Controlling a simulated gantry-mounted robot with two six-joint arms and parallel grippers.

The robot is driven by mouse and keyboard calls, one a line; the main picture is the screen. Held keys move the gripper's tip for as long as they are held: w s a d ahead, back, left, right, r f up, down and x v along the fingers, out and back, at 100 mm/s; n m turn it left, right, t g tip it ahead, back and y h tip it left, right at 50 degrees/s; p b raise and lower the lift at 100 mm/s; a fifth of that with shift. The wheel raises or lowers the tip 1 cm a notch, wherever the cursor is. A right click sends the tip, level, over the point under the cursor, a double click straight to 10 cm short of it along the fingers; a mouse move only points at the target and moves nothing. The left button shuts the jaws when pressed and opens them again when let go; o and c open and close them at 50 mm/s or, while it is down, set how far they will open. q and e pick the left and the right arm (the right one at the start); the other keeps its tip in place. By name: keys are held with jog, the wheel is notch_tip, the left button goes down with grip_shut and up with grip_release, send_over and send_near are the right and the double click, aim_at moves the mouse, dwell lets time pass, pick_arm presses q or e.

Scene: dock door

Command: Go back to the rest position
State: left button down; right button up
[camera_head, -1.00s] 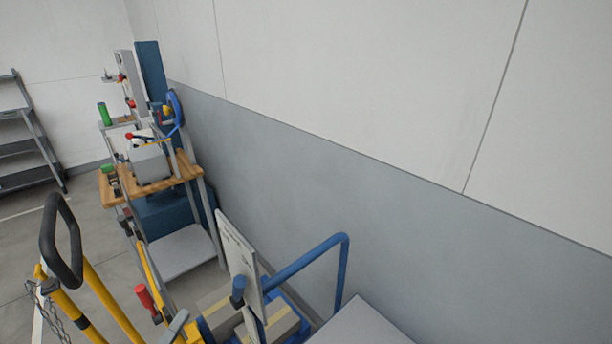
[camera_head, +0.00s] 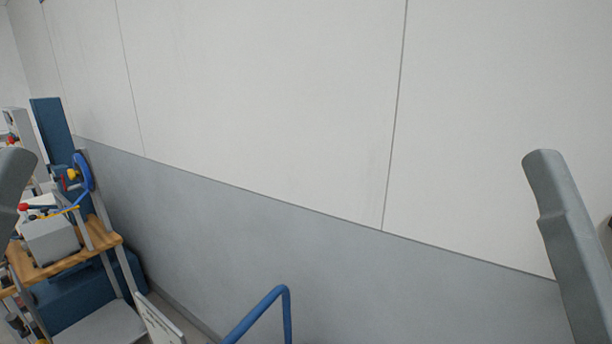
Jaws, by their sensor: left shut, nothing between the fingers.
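A grey part of mine rises at the right edge, in front of the wall. My right gripper is not visible.
A wooden-topped workbench (camera_head: 72,262) with a grey box (camera_head: 50,241) on it stands at the left. A blue rail (camera_head: 262,308) and a white board (camera_head: 158,322) show at the bottom. The wall (camera_head: 260,110) fills most of the view.

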pick_arm(q)
notch_tip(320, 180, up, 33)
jog(key=p, duration=3)
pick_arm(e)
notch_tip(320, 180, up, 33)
pick_arm(q)
notch_tip(320, 180, down, 38)
jog(key=b, duration=3.7)
jog(key=shift+w+r, duration=0.15)
jog(key=shift+r, duration=0.1)
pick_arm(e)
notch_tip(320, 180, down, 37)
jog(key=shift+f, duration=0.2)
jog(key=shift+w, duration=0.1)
